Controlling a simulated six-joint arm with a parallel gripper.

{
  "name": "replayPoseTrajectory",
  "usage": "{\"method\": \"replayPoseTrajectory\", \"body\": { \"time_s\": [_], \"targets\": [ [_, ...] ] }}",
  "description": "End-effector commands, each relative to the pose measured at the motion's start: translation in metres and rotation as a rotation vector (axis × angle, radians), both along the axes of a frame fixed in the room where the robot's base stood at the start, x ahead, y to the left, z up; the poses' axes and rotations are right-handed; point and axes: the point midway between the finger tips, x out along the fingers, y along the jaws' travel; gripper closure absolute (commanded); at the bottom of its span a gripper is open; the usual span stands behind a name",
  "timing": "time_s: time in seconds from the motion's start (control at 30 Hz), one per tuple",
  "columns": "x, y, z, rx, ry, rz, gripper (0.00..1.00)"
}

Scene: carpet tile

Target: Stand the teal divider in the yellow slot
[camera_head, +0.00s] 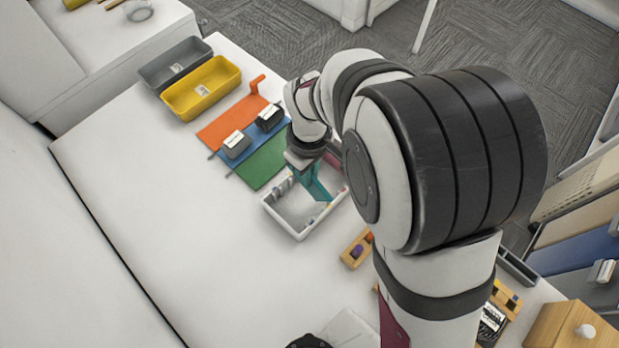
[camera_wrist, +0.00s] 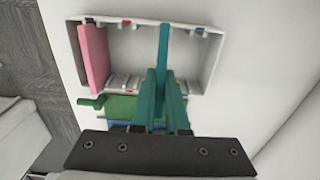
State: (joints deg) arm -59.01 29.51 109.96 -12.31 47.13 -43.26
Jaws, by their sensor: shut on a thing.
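A teal divider (camera_head: 318,190) is held upright by my gripper (camera_head: 303,163) over the white box (camera_head: 300,236). In the wrist view the divider (camera_wrist: 163,45) shows as a narrow teal strip between the fingers of my gripper (camera_wrist: 164,78), which is shut on it. The strip spans much of the box (camera_wrist: 212,60) from the far wall toward the near wall. I cannot tell whether its lower edge touches the floor. Small coloured marks sit on the box walls, red and blue ones among them. I cannot make out the yellow slot for certain.
A pink divider (camera_wrist: 95,62) stands at the box's left end in the wrist view. Green (camera_head: 262,162), blue and orange flat pieces lie behind the box. Yellow (camera_head: 203,88) and grey (camera_head: 175,64) bins stand farther back. The white table left of the box is clear.

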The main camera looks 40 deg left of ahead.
Motion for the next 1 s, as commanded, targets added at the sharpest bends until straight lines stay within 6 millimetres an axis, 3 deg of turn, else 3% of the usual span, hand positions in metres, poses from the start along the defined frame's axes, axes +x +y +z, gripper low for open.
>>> {"method": "replayPoseTrajectory", "body": {
  "time_s": [0.07, 0.4, 0.67, 0.77, 0.87, 1.0],
  "targets": [
    [0.001, 0.000, 0.018, 0.005, -0.003, 0.000, 1.00],
    [0.039, -0.072, 0.063, 0.002, -0.002, -0.006, 1.00],
    [0.054, -0.102, 0.082, -0.010, 0.001, -0.044, 1.00],
    [0.054, -0.107, 0.079, -0.047, 0.007, -0.203, 1.00],
    [0.052, -0.110, 0.074, -0.107, 0.025, -0.468, 1.00],
    [0.052, -0.115, 0.067, -0.199, 0.098, -0.929, 1.00]
  ]
}}
